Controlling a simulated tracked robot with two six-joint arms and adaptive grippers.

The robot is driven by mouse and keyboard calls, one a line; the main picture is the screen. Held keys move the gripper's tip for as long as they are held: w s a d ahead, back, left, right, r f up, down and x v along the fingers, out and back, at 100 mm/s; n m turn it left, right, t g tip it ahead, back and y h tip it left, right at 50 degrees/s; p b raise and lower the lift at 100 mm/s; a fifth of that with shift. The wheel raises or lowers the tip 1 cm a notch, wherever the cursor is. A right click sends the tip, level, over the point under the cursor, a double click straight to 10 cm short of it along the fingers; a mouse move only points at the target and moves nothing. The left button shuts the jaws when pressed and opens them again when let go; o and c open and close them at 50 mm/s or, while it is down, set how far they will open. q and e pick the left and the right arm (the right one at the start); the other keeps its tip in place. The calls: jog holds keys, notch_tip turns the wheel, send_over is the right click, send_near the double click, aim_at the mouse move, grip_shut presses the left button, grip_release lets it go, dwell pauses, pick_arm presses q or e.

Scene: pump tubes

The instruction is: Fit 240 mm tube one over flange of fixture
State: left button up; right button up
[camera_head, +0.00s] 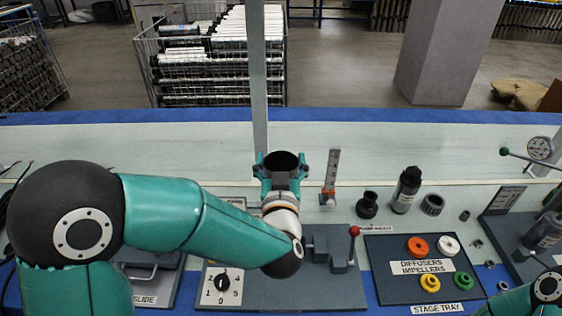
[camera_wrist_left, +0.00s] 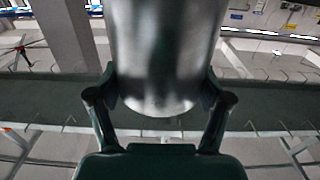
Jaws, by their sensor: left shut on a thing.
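My left gripper (camera_head: 281,170) is shut around a tube (camera_head: 284,163), which is upright with its dark open top towards the head camera. In the left wrist view the tube (camera_wrist_left: 166,55) is a shiny metal cylinder between the two fingers (camera_wrist_left: 160,110). The fixture's grey base plate (camera_head: 318,290) lies below, with a red-knobbed lever clamp (camera_head: 340,248) on its right. My left wrist hides the middle of the plate; I cannot see the flange or whether the tube touches it. My right gripper is out of view; only part of that arm shows at bottom right.
A stage tray (camera_head: 386,285) with coloured rings lies to the right. A grey post (camera_head: 258,80) rises behind the tube. The pale bench behind is largely clear.

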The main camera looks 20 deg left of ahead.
pick_arm(q)
jog(key=shift+f+b, duration=5.65)
jog(key=shift+f, duration=0.1)
jog(key=o, duration=1.7)
jog(key=shift+o, duration=0.2)
jog(key=shift+f, duration=0.1)
jog(key=v, duration=0.7)
jog(key=shift+s, duration=0.25)
jog(key=shift+d, duration=0.1)
